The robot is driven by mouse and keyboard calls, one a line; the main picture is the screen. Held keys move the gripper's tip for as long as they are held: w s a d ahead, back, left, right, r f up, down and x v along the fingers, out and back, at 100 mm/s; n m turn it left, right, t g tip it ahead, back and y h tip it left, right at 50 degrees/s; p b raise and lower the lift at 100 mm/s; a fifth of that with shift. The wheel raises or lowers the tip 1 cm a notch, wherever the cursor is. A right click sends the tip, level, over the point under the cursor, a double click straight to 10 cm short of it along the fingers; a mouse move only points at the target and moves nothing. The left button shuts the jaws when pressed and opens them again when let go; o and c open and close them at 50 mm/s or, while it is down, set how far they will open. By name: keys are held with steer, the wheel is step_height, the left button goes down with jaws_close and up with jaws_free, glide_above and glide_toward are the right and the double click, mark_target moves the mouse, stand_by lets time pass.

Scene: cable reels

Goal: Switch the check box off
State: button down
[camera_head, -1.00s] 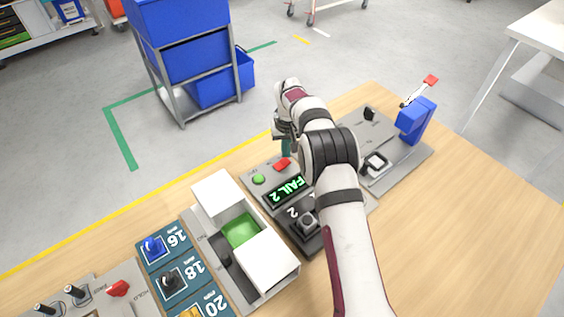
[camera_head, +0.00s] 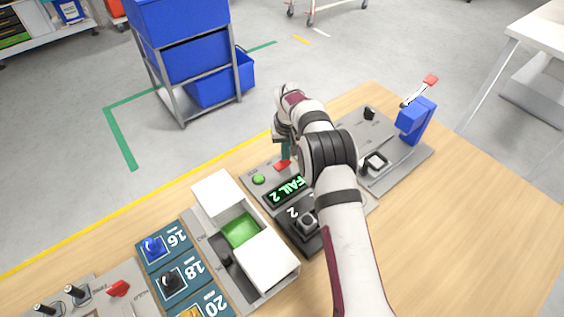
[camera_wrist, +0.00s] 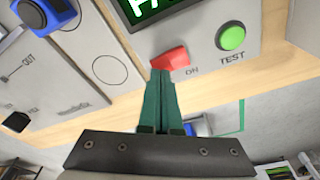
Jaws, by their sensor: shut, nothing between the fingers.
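The check box (camera_head: 250,170) is a grey box with a green-lit display (camera_head: 287,190) reading "FAIL 2", a round green TEST button (camera_head: 258,179) and a red rocker switch (camera_head: 281,166) marked ON. In the wrist view the red switch (camera_wrist: 169,60) sits just beyond my fingertips, left of the green button (camera_wrist: 231,37). My gripper (camera_wrist: 158,76) has green fingers, shut with nothing between them. The fingertips are at the edge of the switch; whether they touch it I cannot tell. In the head view my arm hides part of the box's right side.
A black socket block marked 2 (camera_head: 305,222) stands before the display. A grey tray with white covers (camera_head: 268,258) is to the left. A blue holder (camera_head: 415,120) stands at the right. The front right of the wooden table (camera_head: 450,235) is clear.

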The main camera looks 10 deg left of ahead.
steer(key=shift+f, duration=0.45)
step_height(320, 180, up, 7)
steer(key=shift+r, duration=0.1)
steer(key=s+d+r+m, duration=0.2)
steer(key=s+d+r, duration=0.25)
steer(key=s, duration=0.25)
steer(key=s+d+r+m+g, duration=0.1)
steer(key=s+d+r, duration=0.2)
steer(key=s+r, duration=0.35)
steer(key=s+d+r+m, duration=0.2)
steer(key=s+d+r, duration=0.15)
steer(key=s, duration=0.35)
steer(key=s+d+f+m, duration=0.1)
steer(key=s, duration=1)
steer(key=s+d+f+m+g+y, duration=0.1)
steer(key=s+m, duration=0.1)
steer(key=s, duration=0.9)
steer(key=shift+d+f+m, duration=0.15)
steer(key=shift+f+m, duration=0.1)
steer(key=shift+m, duration=0.05)
